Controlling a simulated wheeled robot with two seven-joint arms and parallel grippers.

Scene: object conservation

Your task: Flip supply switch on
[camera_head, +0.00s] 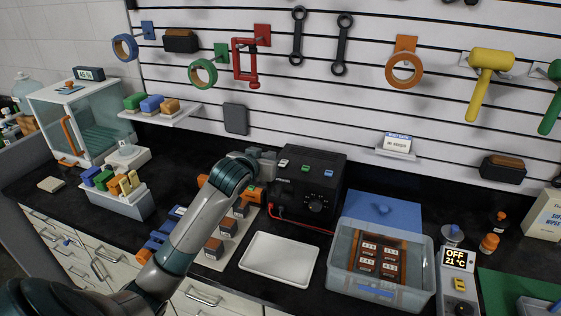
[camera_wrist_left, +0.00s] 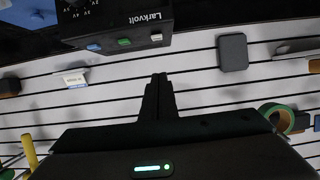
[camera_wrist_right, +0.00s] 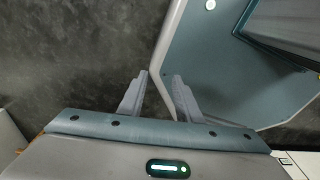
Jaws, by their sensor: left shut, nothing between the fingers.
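The black power supply (camera_head: 318,200) stands on the dark bench against the slatted wall. It has a dial and a red lead on its front, and white, green and blue blocks along its top front edge. In the left wrist view the supply (camera_wrist_left: 118,20), marked "Larkvolt", shows upside down at the top. I cannot make out which part is the switch. My left gripper (camera_head: 266,160) is at the supply's upper left side, shut and empty; I cannot tell if it touches. Its closed fingers (camera_wrist_left: 160,78) show below the supply. My right gripper (camera_wrist_right: 160,76) is open and empty.
A white tray (camera_head: 278,262) and a clear bin (camera_head: 385,289) with a board in it lie in front of the supply. Small orange-and-grey blocks (camera_head: 222,228) stand to its left. Tools hang on the wall above. A thermostat unit (camera_head: 457,270) reads OFF, 21 °C.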

